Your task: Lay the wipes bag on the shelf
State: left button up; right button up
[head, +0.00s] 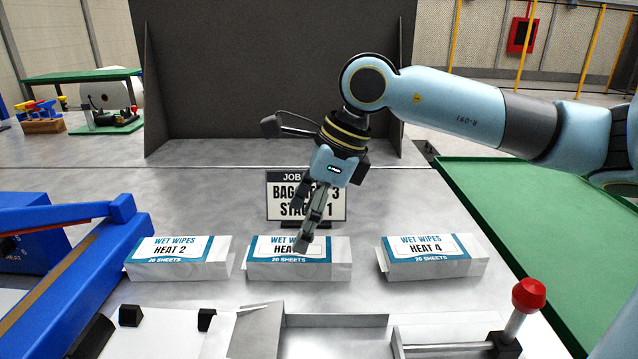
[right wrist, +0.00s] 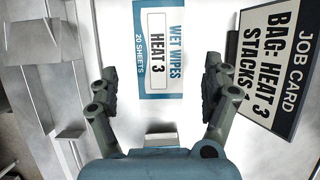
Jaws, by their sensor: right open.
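Three white and teal wet wipes bags lie in a row on the grey bench: HEAT 2 (head: 180,257), HEAT 3 (head: 275,260) and HEAT 4 (head: 432,256). My right gripper (head: 308,228) reaches down over the HEAT 3 bag and hides part of its label. In the right wrist view the open fingers (right wrist: 160,85) stand on either side below the HEAT 3 bag (right wrist: 158,50), with nothing held. A grey metal tray or shelf (head: 335,321) is at the front middle; I cannot tell its depth. My left gripper is not in view.
A job card (head: 283,192) reading HEAT 3 and stacks 1 stands close behind the middle bag. A blue sealer (head: 110,255) is at left. A red-knobbed lever (head: 527,296) stands at front right.

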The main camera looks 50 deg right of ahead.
jog(key=p+v, duration=0.3)
jog(key=v, duration=0.3)
jog(key=shift+r, duration=0.3)
jog(key=shift+s, duration=0.15)
